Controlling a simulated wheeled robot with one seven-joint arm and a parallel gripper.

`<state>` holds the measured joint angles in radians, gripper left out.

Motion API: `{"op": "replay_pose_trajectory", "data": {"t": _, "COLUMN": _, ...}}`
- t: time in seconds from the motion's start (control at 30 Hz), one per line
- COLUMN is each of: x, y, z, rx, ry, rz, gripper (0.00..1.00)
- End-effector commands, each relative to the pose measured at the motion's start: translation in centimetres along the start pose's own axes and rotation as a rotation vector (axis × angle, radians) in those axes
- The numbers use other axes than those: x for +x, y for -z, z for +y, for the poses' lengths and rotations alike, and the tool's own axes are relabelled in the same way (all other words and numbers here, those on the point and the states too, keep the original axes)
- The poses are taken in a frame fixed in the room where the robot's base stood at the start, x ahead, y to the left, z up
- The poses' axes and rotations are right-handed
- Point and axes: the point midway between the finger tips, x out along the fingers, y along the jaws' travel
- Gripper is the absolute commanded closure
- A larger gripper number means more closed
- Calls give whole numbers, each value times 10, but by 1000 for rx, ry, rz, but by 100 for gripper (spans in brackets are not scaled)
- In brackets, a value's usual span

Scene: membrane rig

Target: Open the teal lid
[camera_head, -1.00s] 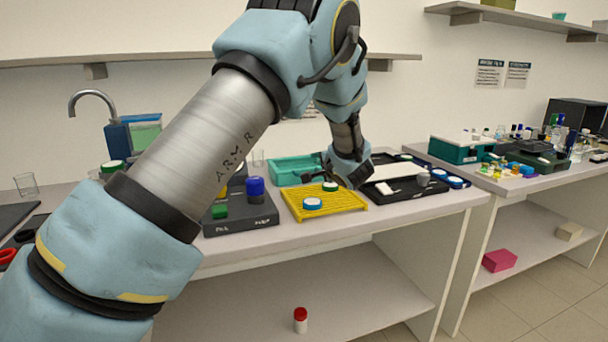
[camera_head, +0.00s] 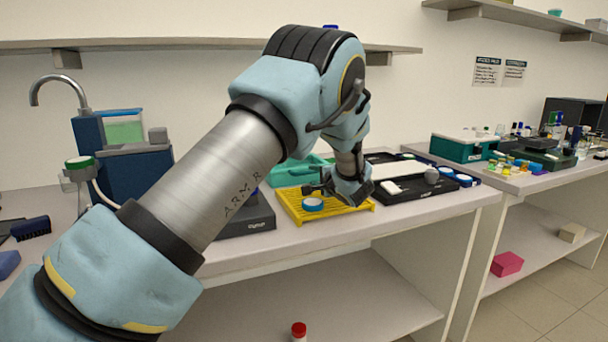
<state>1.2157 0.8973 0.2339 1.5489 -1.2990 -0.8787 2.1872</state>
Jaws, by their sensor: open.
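A teal open-topped tray (camera_head: 290,174) stands at the back of the near bench, partly hidden by my arm. A teal box (camera_head: 456,151) with a pale top sits on the right-hand bench. I cannot tell which of these, if either, has the teal lid. My gripper (camera_head: 318,187) is over the yellow rack (camera_head: 350,209), just in front of the teal tray, with its fingers pointing left. It is open, and I see nothing held in it. It looks apart from the teal tray and is far from the teal box.
A blue-and-white round cap (camera_head: 313,204) sits on the yellow rack below my gripper. A black tray (camera_head: 405,191) with a grey knob (camera_head: 431,175) lies to the right. A dark block (camera_head: 250,222) is to the left, partly behind my arm. A shelf (camera_head: 180,45) runs above.

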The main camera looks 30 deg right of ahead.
Motion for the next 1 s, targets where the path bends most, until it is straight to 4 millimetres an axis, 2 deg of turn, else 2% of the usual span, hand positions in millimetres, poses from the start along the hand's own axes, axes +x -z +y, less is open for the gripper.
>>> {"op": "replay_pose_trajectory", "data": {"t": 0.2, "x": 43, "y": -1, "z": -1, "rx": 1, "ry": 0, "rz": -3, "gripper": 53}}
{"op": "replay_pose_trajectory", "data": {"t": 0.4, "x": 70, "y": 0, "z": -1, "rx": -1, "ry": 0, "rz": -1, "gripper": 53}}
{"op": "replay_pose_trajectory", "data": {"t": 0.57, "x": 79, "y": 0, "z": -1, "rx": 0, "ry": 0, "rz": 0, "gripper": 53}}
{"op": "replay_pose_trajectory", "data": {"t": 0.83, "x": 80, "y": 0, "z": 0, "rx": 0, "ry": 0, "rz": 0, "gripper": 53}}
{"op": "replay_pose_trajectory", "data": {"t": 1.0, "x": 80, "y": 0, "z": 0, "rx": 0, "ry": 0, "rz": 0, "gripper": 71}}
